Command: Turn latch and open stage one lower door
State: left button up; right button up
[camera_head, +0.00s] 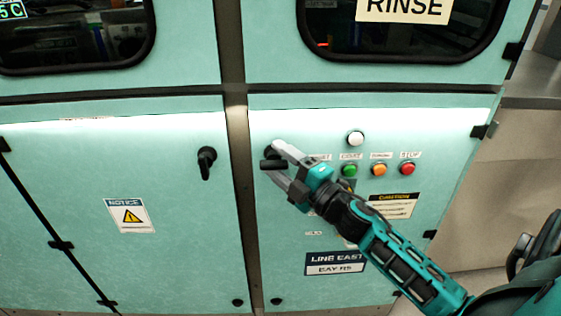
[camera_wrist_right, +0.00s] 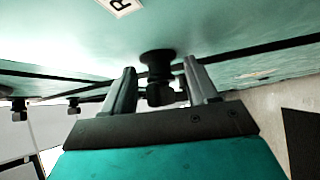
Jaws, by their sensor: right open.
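The right lower door (camera_head: 300,225) is a pale green panel and looks closed. Its black latch (camera_head: 270,165) is at the door's upper left, partly hidden by my gripper, with its handle about horizontal. My right gripper (camera_head: 275,162) is open at the latch, one finger above it and one below. In the right wrist view the latch (camera_wrist_right: 158,75) stands between the two open fingers (camera_wrist_right: 160,90); I cannot tell whether they touch it. The left lower door (camera_head: 70,190) also looks closed, its black latch (camera_head: 206,162) hanging down. My left gripper is out of view.
Several buttons, including a green one (camera_head: 349,170) and a red one (camera_head: 407,168), sit on the right door beside my gripper. A caution label (camera_head: 393,205) and a "LINE EAST" plate (camera_head: 335,264) are near my forearm. Hinges (camera_head: 484,131) line the door's right edge.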

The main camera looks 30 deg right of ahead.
grip_shut()
dwell(0.5)
